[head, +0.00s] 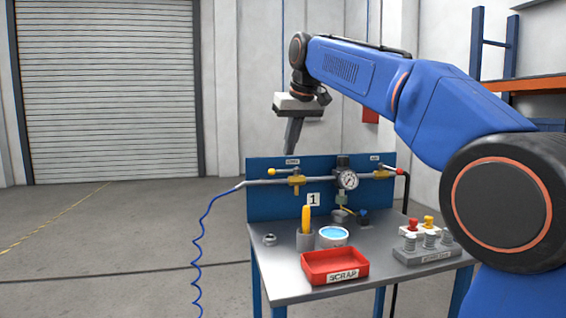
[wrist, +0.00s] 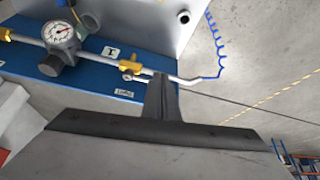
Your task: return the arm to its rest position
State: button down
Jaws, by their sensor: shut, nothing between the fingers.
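My gripper (head: 290,150) is shut and empty. In the head view it points down in the air, and its tip shows above the top edge of the blue panel at the panel's left part. My blue arm reaches in from the right. In the wrist view my gripper (wrist: 161,78) shows as one dark closed finger shape, with its tip over the pipe near the left yellow valve (wrist: 133,66). I cannot tell from these views how far the tip is from the pipe. The same valve shows in the head view (head: 297,180).
The blue panel (head: 270,205) carries a pipe, a gauge (head: 347,180) and a right yellow valve (head: 382,173). The grey bench (head: 290,285) holds a red scrap tray (head: 334,265), a blue-topped tub (head: 333,237) and a cup with a yellow handle (head: 306,222). A blue coiled hose (head: 197,250) hangs left. Floor left is clear.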

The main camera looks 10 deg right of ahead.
jog(key=s+d+f+m, duration=0.1)
jog(key=s+d+f, duration=0.55)
jog(key=s, duration=0.35)
jog(key=s+d+f+m, duration=0.1)
jog(key=s+d+f, duration=0.4)
jog(key=s+f, duration=0.35)
jog(key=s+d+f, duration=0.2)
jog(key=s+f, duration=0.8)
jog(key=f, duration=0.2)
jog(key=s+d+f+m+h, duration=0.1)
jog(key=s+d+f, duration=0.2)
jog(key=s+f, duration=0.8)
jog(key=shift+s+f+h, duration=0.15)
jog(key=shift+f+h, duration=0.15)
jog(key=shift+f, duration=0.45)
